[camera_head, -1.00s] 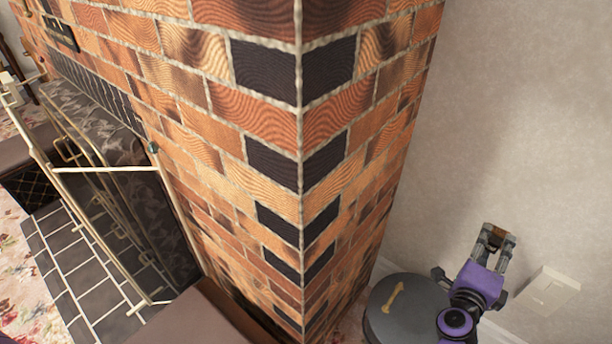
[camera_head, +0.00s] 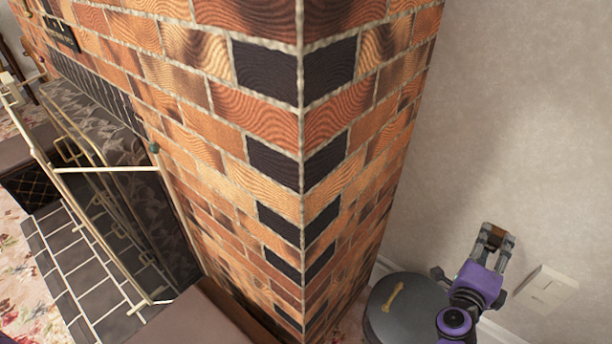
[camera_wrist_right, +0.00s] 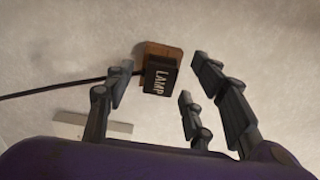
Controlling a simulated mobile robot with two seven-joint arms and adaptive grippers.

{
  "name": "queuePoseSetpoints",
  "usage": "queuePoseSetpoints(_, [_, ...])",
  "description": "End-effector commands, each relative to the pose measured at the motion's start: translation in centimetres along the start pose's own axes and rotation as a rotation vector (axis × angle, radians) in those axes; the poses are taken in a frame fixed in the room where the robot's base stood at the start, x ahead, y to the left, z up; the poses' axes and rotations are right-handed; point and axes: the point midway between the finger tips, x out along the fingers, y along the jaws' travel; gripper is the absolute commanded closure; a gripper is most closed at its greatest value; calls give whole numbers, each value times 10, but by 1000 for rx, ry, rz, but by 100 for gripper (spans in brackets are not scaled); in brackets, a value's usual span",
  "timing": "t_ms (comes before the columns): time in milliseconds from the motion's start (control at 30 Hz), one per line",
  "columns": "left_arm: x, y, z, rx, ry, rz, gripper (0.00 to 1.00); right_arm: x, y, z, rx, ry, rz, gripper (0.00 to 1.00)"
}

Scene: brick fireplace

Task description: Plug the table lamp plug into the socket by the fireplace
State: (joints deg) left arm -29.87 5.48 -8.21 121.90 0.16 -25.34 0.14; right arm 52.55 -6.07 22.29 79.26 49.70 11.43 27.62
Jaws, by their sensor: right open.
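A black plug (camera_wrist_right: 160,78) marked LAMP shows in the right wrist view, with a brown block (camera_wrist_right: 160,50) at its far end and a dark cord (camera_wrist_right: 60,88) running off left. My right gripper (camera_wrist_right: 160,74) is open, with its fingers on either side of the plug. In the head view the right gripper (camera_head: 498,236) is at the lower right, in front of the wall, with a small brown-and-dark piece between its fingertips. A white wall plate (camera_head: 547,288), apparently the socket, is just right of the gripper; a pale plate (camera_wrist_right: 92,124) is partly hidden in the wrist view. My left gripper is out of view.
The brick fireplace corner (camera_head: 302,170) rises left of my right arm. A round dark grey lidded object (camera_head: 395,312) with a gold bone shape stands beside my arm. A brass-framed fire screen (camera_head: 110,170) is at left. The pale wall (camera_head: 510,120) above the gripper is clear.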

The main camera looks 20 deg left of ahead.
Motion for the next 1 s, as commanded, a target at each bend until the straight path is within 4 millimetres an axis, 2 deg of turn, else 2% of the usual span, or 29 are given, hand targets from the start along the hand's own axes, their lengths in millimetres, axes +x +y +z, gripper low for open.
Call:
queuePoseSetpoints(367, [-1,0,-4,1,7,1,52,0,0,0,0,0,0,50])
queuePoseSetpoints(767, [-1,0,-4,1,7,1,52,0,0,0,0,0,0,100])
queuePoseSetpoints(1000, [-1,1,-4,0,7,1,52,-1,0,0,0,0,0,100])
